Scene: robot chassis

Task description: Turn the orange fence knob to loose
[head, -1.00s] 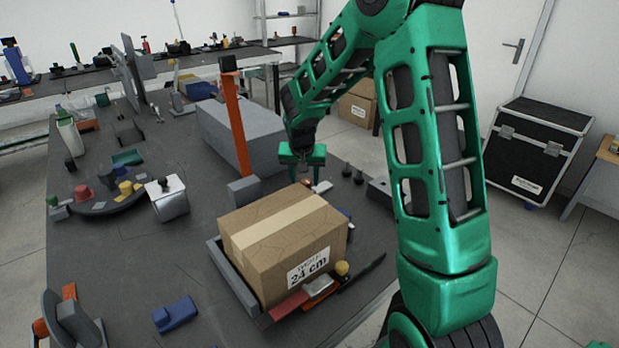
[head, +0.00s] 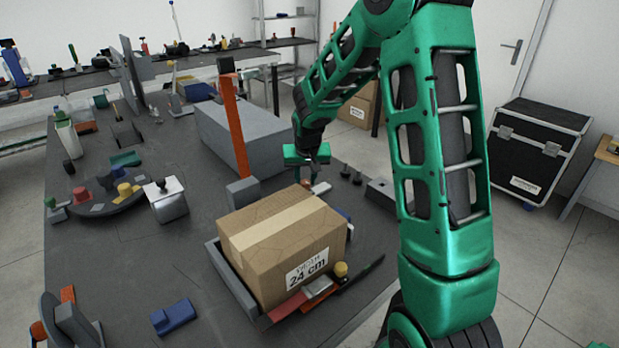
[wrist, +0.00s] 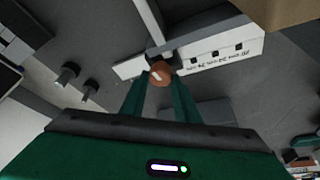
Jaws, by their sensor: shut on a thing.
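The orange fence knob (wrist: 159,76) is a small round knob between my two green fingertips in the wrist view. My gripper (wrist: 160,92) is shut on it, with one finger on each side. The knob sits beside a white piece (wrist: 222,52) with dark square marks and small print that I cannot read. The fence around the knob is mostly hidden there.
The cardboard box (head: 280,240) marked 24 cm stands in front of my gripper. A tall orange post (head: 235,125) and a long grey block (head: 240,138) are to its left. Short black pegs (head: 351,175) stand just right. Bench (head: 130,270) at front left is mostly clear.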

